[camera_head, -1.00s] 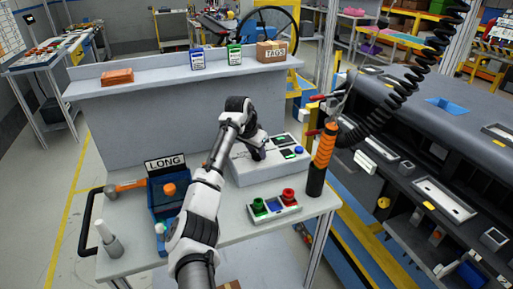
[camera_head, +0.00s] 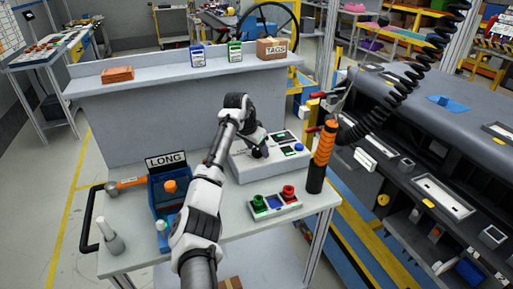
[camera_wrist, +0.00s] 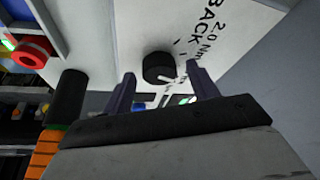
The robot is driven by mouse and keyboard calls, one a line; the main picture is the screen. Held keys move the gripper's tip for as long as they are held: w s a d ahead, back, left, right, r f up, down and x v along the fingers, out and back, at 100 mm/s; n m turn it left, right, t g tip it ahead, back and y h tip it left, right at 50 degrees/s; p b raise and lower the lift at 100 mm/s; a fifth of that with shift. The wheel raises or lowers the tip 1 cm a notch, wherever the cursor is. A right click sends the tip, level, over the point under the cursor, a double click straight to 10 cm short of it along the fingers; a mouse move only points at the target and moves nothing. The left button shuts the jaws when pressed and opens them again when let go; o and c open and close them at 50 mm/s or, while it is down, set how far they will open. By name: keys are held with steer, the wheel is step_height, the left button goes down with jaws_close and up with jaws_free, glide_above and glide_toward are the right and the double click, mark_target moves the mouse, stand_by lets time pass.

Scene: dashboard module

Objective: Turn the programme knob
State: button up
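The programme knob (camera_wrist: 160,68) is a round black knob on the white face of a controller box, with a white pointer line and tick marks beside it. The lettering "BACK" and "2.0 Nm" is printed near it. My gripper (camera_wrist: 161,75) is open, with one finger on each side of the knob in the wrist view. I cannot tell whether the fingers touch it. In the head view my gripper (camera_head: 259,150) is over the left part of the light grey controller box (camera_head: 245,172).
A button box (camera_head: 273,205) with green, blue and red controls stands in front. An orange-handled tool (camera_head: 324,150) stands upright at the right on a coiled black hose. A blue bin (camera_head: 160,200) marked LONG and a hammer (camera_head: 128,184) are at the left.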

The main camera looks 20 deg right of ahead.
steer(key=b+v, duration=0.4)
steer(key=v, duration=0.9)
steer(key=shift+r, duration=0.4)
steer(key=shift+s+a, duration=0.1)
steer(key=shift+a, duration=0.05)
